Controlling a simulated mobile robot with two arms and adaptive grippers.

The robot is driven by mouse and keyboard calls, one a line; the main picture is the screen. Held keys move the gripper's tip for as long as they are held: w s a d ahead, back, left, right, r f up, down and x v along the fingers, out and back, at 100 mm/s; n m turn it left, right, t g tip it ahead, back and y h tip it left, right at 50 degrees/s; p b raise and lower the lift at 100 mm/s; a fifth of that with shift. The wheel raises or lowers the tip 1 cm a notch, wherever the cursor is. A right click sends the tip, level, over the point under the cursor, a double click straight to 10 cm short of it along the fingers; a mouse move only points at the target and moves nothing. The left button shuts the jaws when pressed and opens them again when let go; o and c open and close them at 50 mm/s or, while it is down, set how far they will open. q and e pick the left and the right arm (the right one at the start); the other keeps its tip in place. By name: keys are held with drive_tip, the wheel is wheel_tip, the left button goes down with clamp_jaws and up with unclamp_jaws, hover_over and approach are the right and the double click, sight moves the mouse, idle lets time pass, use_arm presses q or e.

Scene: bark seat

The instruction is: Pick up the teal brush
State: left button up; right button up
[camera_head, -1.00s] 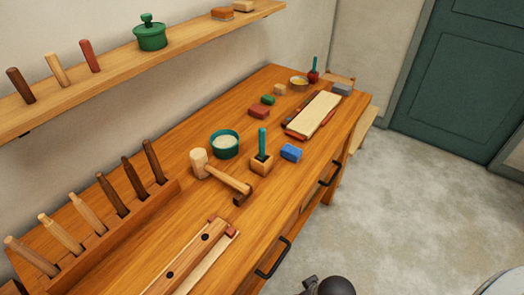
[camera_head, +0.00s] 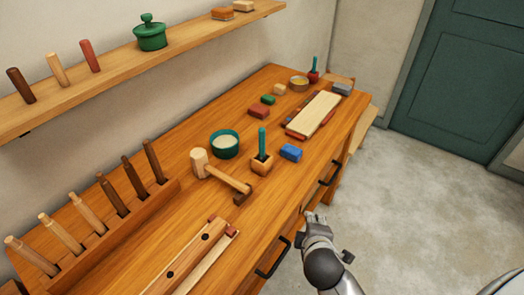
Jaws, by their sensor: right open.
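A teal brush (camera_head: 262,141) stands upright in a small wooden block (camera_head: 261,165) near the middle of the bench. A second teal-handled piece (camera_head: 315,63) stands in a red holder (camera_head: 313,76) at the far end; I cannot tell which kind of tool it is. My right gripper (camera_head: 315,217) is at the bench's front edge, below and to the right of the wooden block, apart from the brush. It is open and I see nothing in it. My left gripper is not in view.
A mallet (camera_head: 200,163) lies left of the wooden block, with a teal bowl (camera_head: 225,144) behind it. A blue block (camera_head: 290,152) sits to the right. Black drawer handles (camera_head: 273,258) stick out from the bench front (camera_head: 300,225). Open floor (camera_head: 420,210) lies right.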

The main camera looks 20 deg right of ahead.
sight(263, 142)
drive_tip(key=w+r+n+t, duration=0.1)
drive_tip(key=w+n, duration=0.2)
drive_tip(key=w+r+n+t, duration=0.2)
drive_tip(key=w+n, duration=0.1)
drive_tip(key=w+a+r+n+t+h, duration=0.1)
drive_tip(key=w+r+n, duration=0.1)
drive_tip(key=w+n, duration=0.2)
drive_tip(key=shift+a+t, duration=0.1)
drive_tip(key=shift+t, duration=0.3)
drive_tip(key=w+a+r+n+t+y, duration=0.1)
drive_tip(key=w+n, duration=0.3)
drive_tip(key=w+a+r+n+t+y, duration=0.1)
drive_tip(key=w+a+n, duration=0.1)
drive_tip(key=w+n, duration=0.2)
drive_tip(key=w+a+r+n+t, duration=0.2)
drive_tip(key=w+n, duration=0.2)
drive_tip(key=shift+r+n+y, duration=0.1)
drive_tip(key=shift+n+y, duration=0.3)
drive_tip(key=shift+w+r+p, duration=0.2)
drive_tip(key=shift+w+p, duration=0.25)
drive_tip(key=shift+w, duration=0.05)
drive_tip(key=w, duration=0.3)
drive_tip(key=shift+w+d+r, duration=0.1)
drive_tip(key=shift+d+r, duration=0.05)
drive_tip(key=shift+d, duration=0.15)
drive_tip(key=shift+w, duration=0.65)
drive_tip(key=shift+s, duration=0.1)
